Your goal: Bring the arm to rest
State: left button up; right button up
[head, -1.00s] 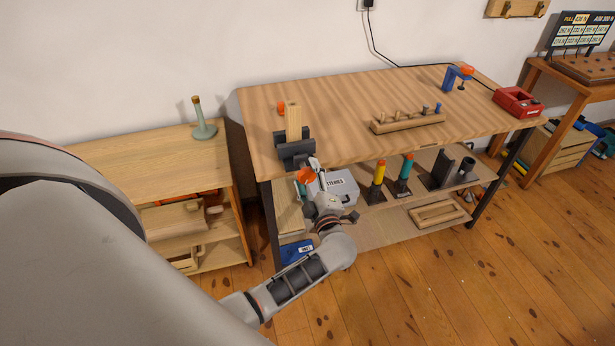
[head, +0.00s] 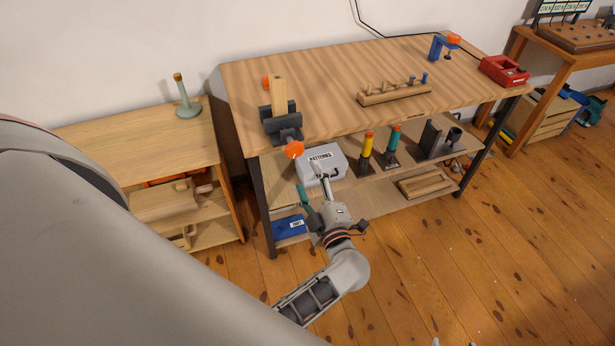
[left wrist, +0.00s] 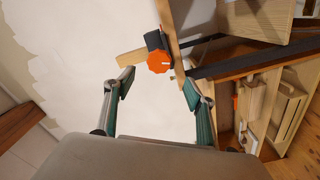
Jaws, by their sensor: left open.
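My left gripper (head: 313,188) is open and empty in front of the workbench, near the grey case on its lower shelf. In the left wrist view its two green-padded fingers (left wrist: 158,92) stand wide apart with nothing between them. Beyond them shows the vise's orange knob (left wrist: 159,62). In the head view the dark vise (head: 281,125) sits at the workbench's front left edge and holds an upright wooden piece (head: 279,92). The gripper looks apart from the vise.
The workbench (head: 330,80) carries a wooden peg rack (head: 394,93), a blue clamp (head: 437,46) and a red box (head: 504,70). A grey case (head: 335,158) is on its shelf. A low cabinet (head: 140,150) with a green stand (head: 187,105) is at left. The floor in front is clear.

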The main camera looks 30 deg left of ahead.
pick_arm(q)
jog(key=shift+r, duration=0.1)
dwell(0.3)
jog(key=s+d+m+t+h, duration=0.4)
jog(key=d+m+t+h, duration=0.3)
jog(key=d+m+h, duration=0.7)
jog(key=s+a+f+m+g+h, duration=0.1)
jog(key=s+a+f+m+g, duration=0.2)
jog(key=s+f+m, duration=0.3)
jog(key=s+a+f+m+g+h, duration=0.1)
jog(key=s+a+f+m+g, duration=0.2)
jog(key=s+f+m, duration=0.3)
notch_tip(320, 180, down, 3)
jog(key=shift+s+g+h, duration=0.3)
jog(key=shift+s+g, duration=0.05)
jog(key=shift+g, duration=0.55)
jog(key=shift+a, duration=0.1)
